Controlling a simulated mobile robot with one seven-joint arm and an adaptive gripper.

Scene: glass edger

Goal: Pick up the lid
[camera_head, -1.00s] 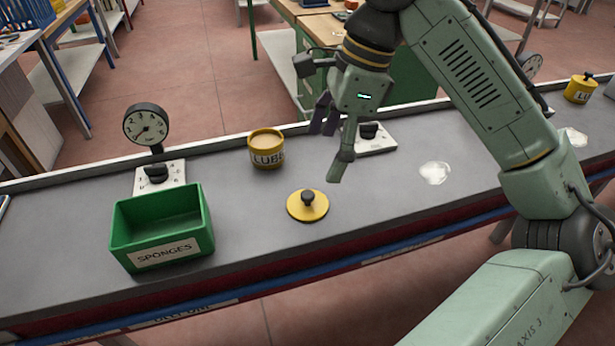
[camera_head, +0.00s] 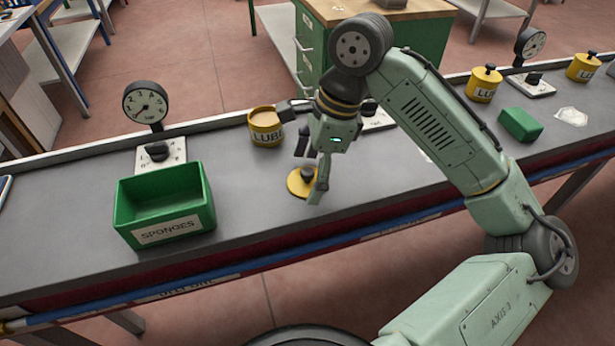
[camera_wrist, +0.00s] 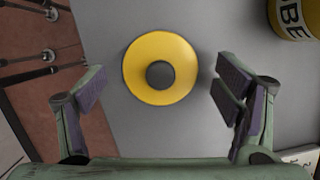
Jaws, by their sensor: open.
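The yellow round lid (camera_head: 297,186) with a dark knob lies flat on the grey bench top, in front of an open yellow LUBE pot (camera_head: 264,127). In the wrist view the lid (camera_wrist: 138,72) is seen from above, its dark knob (camera_wrist: 160,75) between the two fingers. My gripper (camera_head: 311,172) is open and empty, above the lid, with its fingers on either side of the knob. In the head view the gripper hides part of the lid. In the wrist view the fingers (camera_wrist: 158,92) are wide apart and do not touch the lid.
A green SPONGES bin (camera_head: 165,216) stands to the left, with a dial gauge (camera_head: 146,102) behind it. Lidded LUBE pots (camera_head: 484,86), a green sponge (camera_head: 520,125) and a white cloth (camera_head: 571,117) are to the right. The bench front edge is close to the lid.

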